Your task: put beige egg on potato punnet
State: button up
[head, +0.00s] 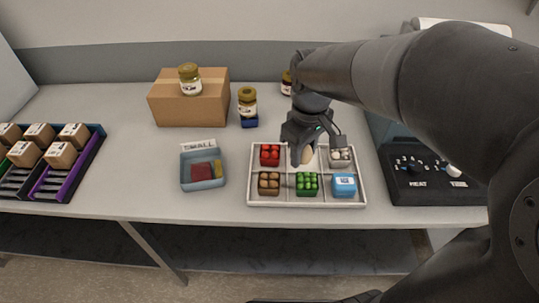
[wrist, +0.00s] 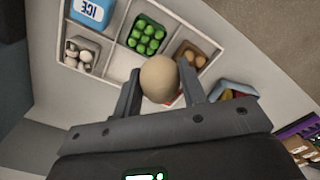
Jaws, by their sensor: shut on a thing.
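The beige egg (head: 307,155) is between the fingertips of my gripper (head: 304,147), which is shut on it. In the wrist view the egg (wrist: 159,78) sits between the two fingers over the divided white tray (wrist: 117,62). The potato punnet (head: 269,184), brown with round potatoes, is in the front left compartment of the tray in the head view. Whether the egg touches the tray is unclear.
The tray also holds a tomato punnet (head: 270,155), a green punnet (head: 306,184), a mushroom punnet (head: 340,157) and a blue ice pack (head: 344,186). A blue-grey bin (head: 203,183) is to the left. A cardboard box (head: 180,108) and jars stand behind. A dark control panel (head: 432,188) is at right.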

send_over(269, 179)
notch_tip(269, 179, down, 5)
jog(key=shift+d+r, duration=0.1)
jog(key=shift+r, duration=0.1)
jog(key=shift+f, duration=2.1)
jog(key=shift+f, duration=0.1)
jog(key=o, duration=0.8)
jog(key=shift+c, duration=0.2)
